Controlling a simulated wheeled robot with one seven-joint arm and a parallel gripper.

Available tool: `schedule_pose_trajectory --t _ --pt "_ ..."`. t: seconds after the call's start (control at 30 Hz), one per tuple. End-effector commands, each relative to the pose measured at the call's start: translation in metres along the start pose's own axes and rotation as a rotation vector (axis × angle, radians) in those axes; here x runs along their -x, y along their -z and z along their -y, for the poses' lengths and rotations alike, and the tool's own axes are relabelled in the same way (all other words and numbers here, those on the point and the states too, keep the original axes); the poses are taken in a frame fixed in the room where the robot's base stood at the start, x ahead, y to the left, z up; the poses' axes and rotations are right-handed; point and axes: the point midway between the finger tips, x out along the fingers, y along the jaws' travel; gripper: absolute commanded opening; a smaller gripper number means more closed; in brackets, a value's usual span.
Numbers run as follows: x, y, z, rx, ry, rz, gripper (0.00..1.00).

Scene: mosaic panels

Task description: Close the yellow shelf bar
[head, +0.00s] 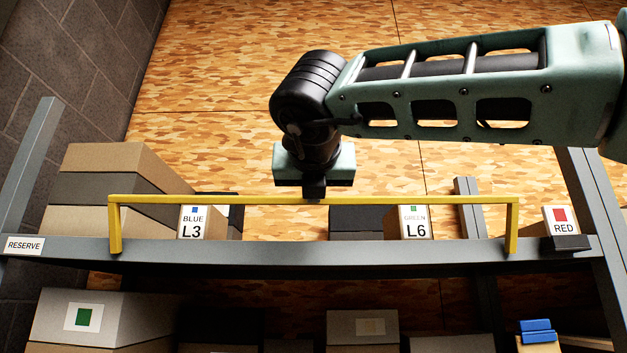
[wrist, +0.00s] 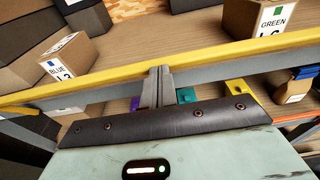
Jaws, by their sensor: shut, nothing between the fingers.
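The yellow shelf bar (head: 400,200) runs along the front of the upper shelf in the head view, standing up from the shelf edge on two yellow end arms. It also crosses the wrist view (wrist: 110,78) at a slant. My gripper (head: 315,192) is at the middle of the bar, fingers together and pointing down. In the wrist view the shut fingers (wrist: 157,88) overlap the bar's line, close to it; whether they touch it I cannot tell.
Behind the bar on the grey shelf (head: 280,252) stand a BLUE L3 box (head: 190,224), a GREEN L6 box (head: 414,224) and large brown boxes (head: 105,165). A RED label box (head: 561,220) is at the right. More boxes (head: 362,327) fill the level below. Grey posts (head: 30,155) flank the shelf.

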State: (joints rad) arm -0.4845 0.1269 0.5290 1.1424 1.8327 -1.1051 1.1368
Motion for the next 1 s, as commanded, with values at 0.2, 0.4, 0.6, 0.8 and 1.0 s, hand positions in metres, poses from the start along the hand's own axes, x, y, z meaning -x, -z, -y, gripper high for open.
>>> schedule_pose_trajectory --t 0.2,0.4,0.6,0.8,1.0 --pt "-0.017 -0.017 0.001 -0.001 0.002 0.002 0.00" --pt "-0.029 -0.025 0.001 0.000 0.002 0.003 0.00" --pt "-0.037 -0.029 0.000 0.000 0.002 0.002 0.00" --pt "-0.041 -0.030 0.000 0.001 0.001 0.002 0.00" --pt "-0.042 -0.031 0.001 0.001 0.002 0.003 0.00"
